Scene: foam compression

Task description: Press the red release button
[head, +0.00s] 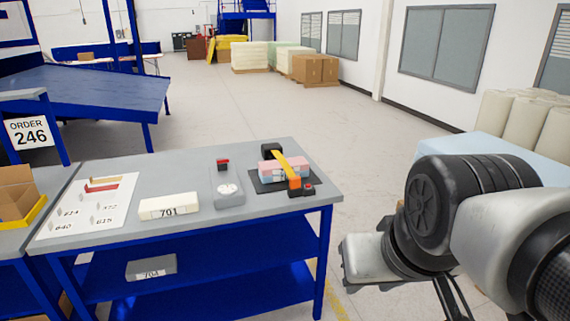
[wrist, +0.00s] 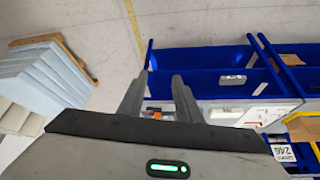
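A small red button (head: 309,186) sits on the dark right end of a strap clamp, beside its orange block (head: 294,183). The clamp's yellow strap (head: 283,163) crosses a pink and pale blue foam stack (head: 271,174) on a black plate (head: 258,187). A second red piece (head: 223,162) tops a grey gauge device (head: 228,198) to the left. In the wrist view my gripper (wrist: 159,80) is open, its two fingers apart with nothing between them. A small orange patch (wrist: 157,115) shows beyond the fingers' base. My arm is right of the table, apart from the clamp.
The grey table (head: 200,230) also holds a cream block marked 701 (head: 155,208) and a sheet with printed numbers (head: 88,203). A grey block (head: 150,268) lies on the blue lower shelf. Pale blue foam (head: 455,150) stands at right. Floor behind the table is clear.

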